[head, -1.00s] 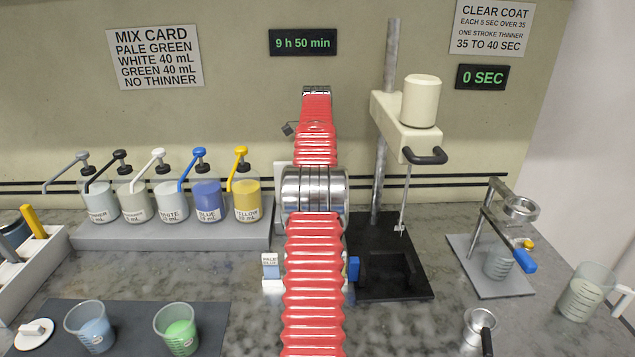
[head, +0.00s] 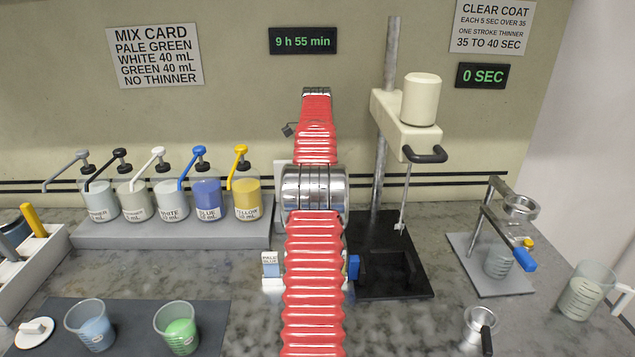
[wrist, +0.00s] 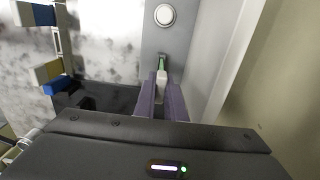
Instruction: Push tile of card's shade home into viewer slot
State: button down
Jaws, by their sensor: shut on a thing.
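The mix card (head: 155,57) on the wall reads pale green, white 40 mL, green 40 mL, no thinner. In the wrist view my gripper (wrist: 163,88) is shut on a small pale tile (wrist: 161,80) with a green part at its far end. The tile points at a grey panel (wrist: 176,40) with a round white button, which looks like the viewer. I cannot tell how far the tile sits in a slot. In the head view my red arm hides the gripper, the tile and most of the pale box (head: 280,180) at the wall.
A tile labelled pale blue (head: 271,265) stands left of my arm. A blue piece (head: 353,267) and the black stand base (head: 400,285) are close on its right. Pump bottles stand back left; cups of blue (head: 90,328) and green (head: 177,330) paint stand front left.

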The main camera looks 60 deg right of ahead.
jog(key=shift+f, duration=0.85)
jog(key=c, duration=1.7)
grip_release()
jog(key=shift+c, duration=0.2)
jog(key=shift+r, duration=2.95)
jog(key=shift+f, duration=0.15)
jog(key=shift+r, duration=1.25)
jog(key=shift+a+r, duration=0.1)
jog(key=shift+a, duration=0.05)
jog(key=shift+s+a, duration=0.15)
jog(key=shift+a, duration=0.1)
